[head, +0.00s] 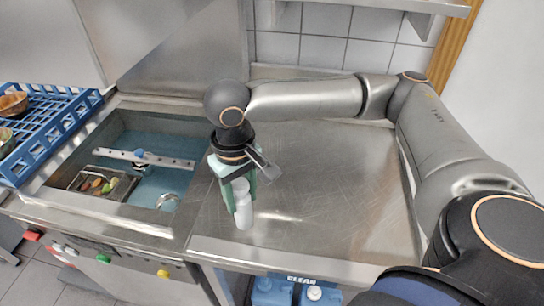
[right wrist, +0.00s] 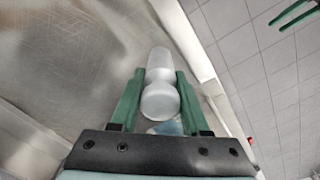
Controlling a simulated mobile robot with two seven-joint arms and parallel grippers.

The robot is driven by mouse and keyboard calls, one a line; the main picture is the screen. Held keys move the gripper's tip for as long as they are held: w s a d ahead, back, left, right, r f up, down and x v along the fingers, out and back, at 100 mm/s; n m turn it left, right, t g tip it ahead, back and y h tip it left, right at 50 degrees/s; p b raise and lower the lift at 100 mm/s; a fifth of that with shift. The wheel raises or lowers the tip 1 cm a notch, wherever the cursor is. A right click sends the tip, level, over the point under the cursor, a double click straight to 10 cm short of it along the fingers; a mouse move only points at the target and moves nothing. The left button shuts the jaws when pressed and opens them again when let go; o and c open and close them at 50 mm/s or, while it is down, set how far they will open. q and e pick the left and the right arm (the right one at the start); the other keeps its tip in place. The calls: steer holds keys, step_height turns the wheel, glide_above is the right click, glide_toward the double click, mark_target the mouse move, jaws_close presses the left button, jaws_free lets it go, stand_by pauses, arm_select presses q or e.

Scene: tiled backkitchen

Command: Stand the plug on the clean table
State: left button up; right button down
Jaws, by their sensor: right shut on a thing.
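The plug (head: 243,212) is a pale grey, rounded cylinder with a narrower neck. My right gripper (head: 239,195) points down with its green fingers shut on the plug, near the front left of the clean table (head: 340,190), a bare steel top. In the right wrist view the plug (right wrist: 159,98) lies between the two green fingers of the gripper (right wrist: 158,95). The plug looks roughly upright in the head view. I cannot tell whether its lower end touches the steel.
A sink basin (head: 150,128) with water, a perforated bar (head: 170,161) and a small tray of items (head: 95,184) is to the left. A blue rack (head: 50,125) with bowls stands at far left. The table's middle and right are clear. Blue containers (head: 272,291) sit below the front edge.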

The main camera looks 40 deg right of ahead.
steer(key=shift+s+r+n, duration=0.15)
steer(key=shift+s+n, duration=0.15)
steer(key=shift+n, duration=0.2)
steer(key=shift+a+r+n, duration=0.1)
steer(key=shift+r+n, duration=0.1)
steer(key=shift+n, duration=0.5)
steer(key=n, duration=0.1)
steer(key=a+n, duration=0.1)
steer(key=n, duration=0.1)
steer(key=shift+w+a+r+n, duration=0.15)
steer(key=shift+w+r+n, duration=0.1)
steer(key=shift+r+n, duration=0.1)
steer(key=shift+a+r+n, duration=0.15)
steer(key=shift+r+n, duration=0.1)
steer(key=shift+n, duration=0.6)
steer(key=s+a+r+n, duration=0.1)
steer(key=a+r+n, duration=0.15)
steer(key=n, duration=1.15)
steer(key=s+a+r+n, duration=0.15)
steer(key=r+n, duration=0.25)
steer(key=n, duration=0.9)
steer(key=w+d+f, duration=0.3)
steer(key=d+f, duration=0.3)
steer(key=w+d+f, duration=0.3)
steer(key=d+f, duration=0.3)
steer(key=f, duration=0.1)
steer(key=shift+w, duration=0.35)
